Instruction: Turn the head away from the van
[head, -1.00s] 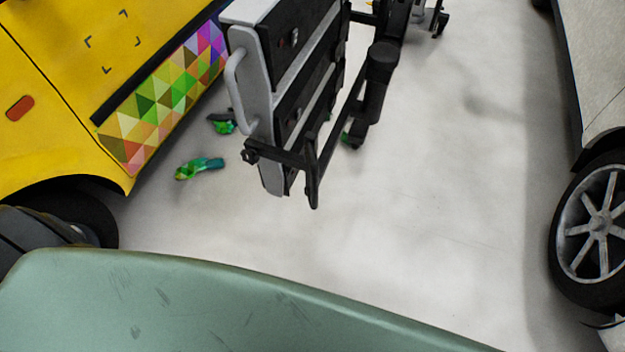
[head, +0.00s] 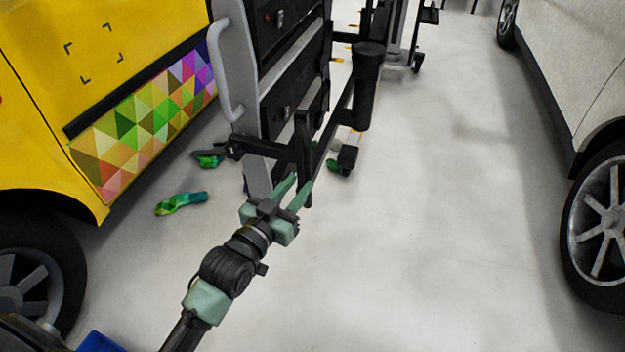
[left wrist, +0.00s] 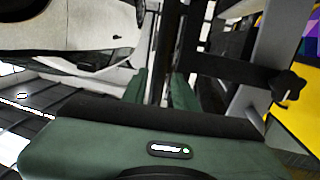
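The yellow van (head: 130,40) fills the left of the head view, with a multicoloured triangle-pattern vinyl panel (head: 145,120) low on its side and corner marks above it. It also shows at the right edge of the left wrist view (left wrist: 300,125). My left gripper (head: 299,182) is in the lower middle of the head view, in front of the cart's lower end. The fingers also show spread in the left wrist view (left wrist: 160,90). My right gripper is not in view.
A black and grey tool cart (head: 275,95) with a side handle stands beside the van, close beyond my left gripper. Crumpled colourful scraps (head: 181,204) lie on the floor. A pale vehicle (head: 560,75) stands at the right. The floor (head: 440,230) between is clear.

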